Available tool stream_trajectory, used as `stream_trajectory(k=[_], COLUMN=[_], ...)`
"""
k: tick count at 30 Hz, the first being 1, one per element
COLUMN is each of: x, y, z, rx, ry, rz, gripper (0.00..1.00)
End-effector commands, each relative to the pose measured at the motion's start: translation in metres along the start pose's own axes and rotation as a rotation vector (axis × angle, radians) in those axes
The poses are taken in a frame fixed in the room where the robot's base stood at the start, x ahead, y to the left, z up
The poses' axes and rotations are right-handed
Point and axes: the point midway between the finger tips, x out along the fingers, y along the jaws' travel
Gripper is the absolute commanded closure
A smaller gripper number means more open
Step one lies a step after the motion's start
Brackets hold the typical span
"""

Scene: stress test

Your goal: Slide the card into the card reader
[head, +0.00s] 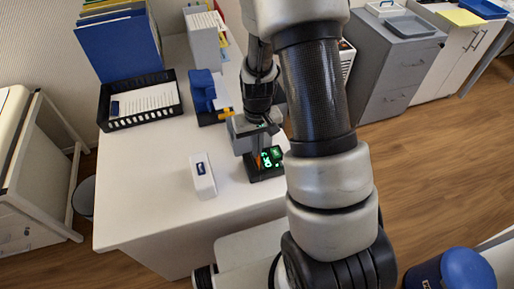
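A dark device with a lit green display (271,157), which looks like the card reader, stands on the white desk near its right side. My gripper (256,140) points down right at this device and covers part of it. A thin orange sliver (258,161) shows beside the display, below the gripper. I cannot tell whether it is the card. The fingertips are too small and too covered to show whether they are open, shut or holding something.
A small white box with a blue label (203,177) stands on the desk to the left. The desk's front left (140,215) is clear. Grey drawers (392,65) stand at the right.

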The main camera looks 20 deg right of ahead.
Motion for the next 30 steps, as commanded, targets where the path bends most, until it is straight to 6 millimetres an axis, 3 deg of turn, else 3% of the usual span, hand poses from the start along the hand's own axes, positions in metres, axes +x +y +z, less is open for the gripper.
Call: stream_trajectory(k=[7, 12, 21, 26, 30], x=[0.001, 0.001, -0.001, -0.019, -0.050], y=[0.000, 0.000, 0.000, 0.000, 0.000], z=[0.000, 0.000, 0.000, -0.001, -0.002], rx=[0.000, 0.000, 0.000, 0.000, 0.000], ry=[0.000, 0.000, 0.000, 0.004, 0.007], rz=[0.000, 0.000, 0.000, 0.000, 0.000], gripper=[1.00, 0.77, 0.77, 0.77, 0.77])
